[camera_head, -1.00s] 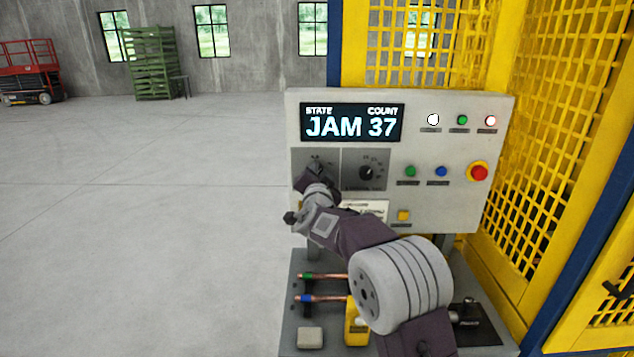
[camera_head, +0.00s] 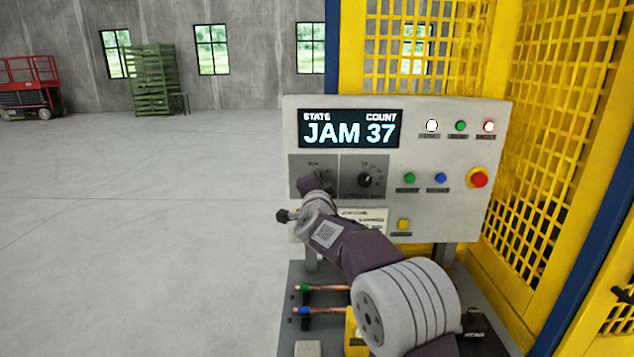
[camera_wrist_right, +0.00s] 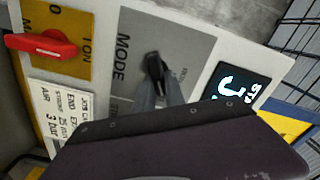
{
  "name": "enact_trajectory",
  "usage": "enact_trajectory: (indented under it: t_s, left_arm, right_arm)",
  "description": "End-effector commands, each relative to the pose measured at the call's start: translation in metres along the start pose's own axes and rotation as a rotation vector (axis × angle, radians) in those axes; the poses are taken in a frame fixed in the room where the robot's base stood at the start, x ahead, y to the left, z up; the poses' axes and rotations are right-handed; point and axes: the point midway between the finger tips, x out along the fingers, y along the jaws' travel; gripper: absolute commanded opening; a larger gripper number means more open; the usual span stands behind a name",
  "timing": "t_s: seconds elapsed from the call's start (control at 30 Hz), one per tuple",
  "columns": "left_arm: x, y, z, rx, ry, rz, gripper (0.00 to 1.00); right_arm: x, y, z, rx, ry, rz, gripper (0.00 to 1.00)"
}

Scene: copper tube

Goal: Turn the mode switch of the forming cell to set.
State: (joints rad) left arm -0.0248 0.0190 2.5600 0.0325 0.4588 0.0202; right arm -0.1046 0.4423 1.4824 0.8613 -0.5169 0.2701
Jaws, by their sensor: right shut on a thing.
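The mode switch is a black knob (camera_wrist_right: 153,66) on a grey plate lettered MODE, seen in the right wrist view. In the head view its plate (camera_head: 299,167) is at the left of the control panel (camera_head: 462,205), mostly behind my right arm. My right gripper (camera_wrist_right: 158,88) is shut on the knob, with its grey fingers at the knob's sides. In the head view the fingertips are hidden by my wrist. Which label the knob points to cannot be told; the lettering there is partly covered. My left gripper is not in view.
The display (camera_head: 350,128) reads JAM 37. A second dial (camera_head: 365,180) sits close right of the mode plate, with buttons and a red emergency stop (camera_head: 479,179) beyond. A red handle (camera_wrist_right: 42,45) is near the wrist. Copper tubes (camera_head: 328,288) lie below.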

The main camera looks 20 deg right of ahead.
Motion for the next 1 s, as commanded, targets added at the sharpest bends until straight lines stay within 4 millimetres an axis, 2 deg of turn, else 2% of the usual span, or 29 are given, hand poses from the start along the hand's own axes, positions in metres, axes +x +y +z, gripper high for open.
enact_trajectory:
  t_s: [0.17, 0.2, 0.27, 0.57, 0.67, 1.0]
  left_arm:
    - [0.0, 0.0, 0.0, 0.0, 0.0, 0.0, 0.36]
    - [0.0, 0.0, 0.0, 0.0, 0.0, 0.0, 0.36]
    - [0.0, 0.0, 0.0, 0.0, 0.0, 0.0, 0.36]
    - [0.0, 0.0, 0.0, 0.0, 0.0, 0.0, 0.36]
    - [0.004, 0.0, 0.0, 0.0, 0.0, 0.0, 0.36]
    - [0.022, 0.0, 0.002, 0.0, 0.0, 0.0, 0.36]
  right_arm:
    - [0.0, 0.002, 0.001, 0.003, -0.001, 0.003, 0.0]
    - [0.0, 0.002, 0.001, 0.003, -0.001, 0.003, 0.2]
    - [0.0, 0.002, 0.001, 0.003, -0.001, 0.003, 0.36]
    - [-0.001, 0.001, 0.0, 0.001, 0.0, 0.001, 0.36]
    - [-0.007, 0.001, 0.001, 0.001, -0.001, 0.0, 0.36]
    - [-0.073, 0.002, 0.001, 0.002, -0.001, -0.001, 0.36]
